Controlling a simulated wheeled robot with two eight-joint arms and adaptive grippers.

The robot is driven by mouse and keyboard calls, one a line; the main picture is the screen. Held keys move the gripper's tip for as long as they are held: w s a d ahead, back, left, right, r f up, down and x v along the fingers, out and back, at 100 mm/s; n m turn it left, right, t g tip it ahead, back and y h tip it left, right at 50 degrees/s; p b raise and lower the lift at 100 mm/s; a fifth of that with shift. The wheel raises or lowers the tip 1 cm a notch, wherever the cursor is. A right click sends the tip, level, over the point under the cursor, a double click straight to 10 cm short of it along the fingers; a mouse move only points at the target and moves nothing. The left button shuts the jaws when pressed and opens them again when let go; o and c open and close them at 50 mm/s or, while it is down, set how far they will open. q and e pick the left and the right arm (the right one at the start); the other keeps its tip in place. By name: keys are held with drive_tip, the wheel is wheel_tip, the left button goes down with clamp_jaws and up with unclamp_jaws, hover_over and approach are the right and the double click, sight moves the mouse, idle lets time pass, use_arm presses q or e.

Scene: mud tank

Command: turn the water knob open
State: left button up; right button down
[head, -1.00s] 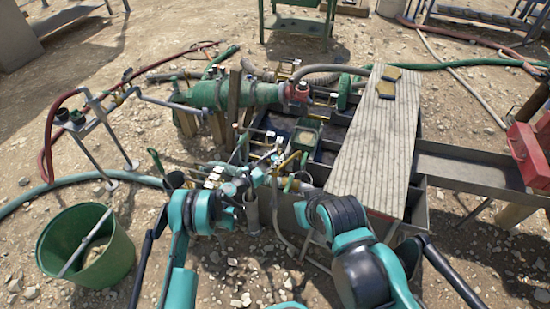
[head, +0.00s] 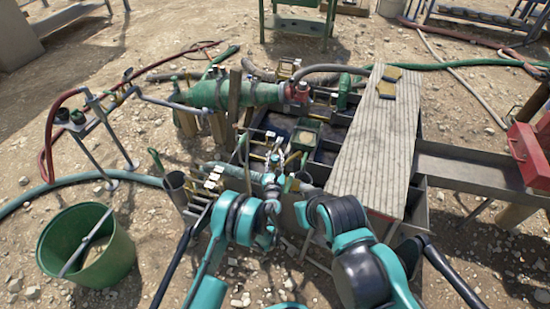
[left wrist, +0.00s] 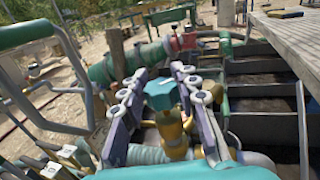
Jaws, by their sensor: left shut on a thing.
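The water knob (left wrist: 160,93) looks like a teal cap with a pale mark on top, in the middle of the left wrist view. It sits above a brass valve body (left wrist: 173,128) on a pale pipe (left wrist: 145,154). My left gripper (left wrist: 161,90) has its two fingers on either side of the knob and is shut on it. In the head view my left gripper (head: 272,172) is small at the front of the tank, and the knob is hard to make out there. My right gripper does not show.
The open metal tank (head: 326,158) lies beyond, with a grey plank deck (head: 372,150) at its right. A green cylinder (head: 232,95) lies behind. A green bucket (head: 120,255) stands at the left. Hoses cross the stony ground.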

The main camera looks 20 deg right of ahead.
use_arm(q)
drive_tip(key=n+y, duration=0.2)
drive_tip(key=y, duration=0.1)
drive_tip(key=n+y, duration=0.2)
drive_tip(key=y, duration=0.2)
drive_tip(key=shift+n+t, duration=0.4)
drive_tip(key=shift+y, duration=0.6)
drive_tip(key=o, duration=1.2)
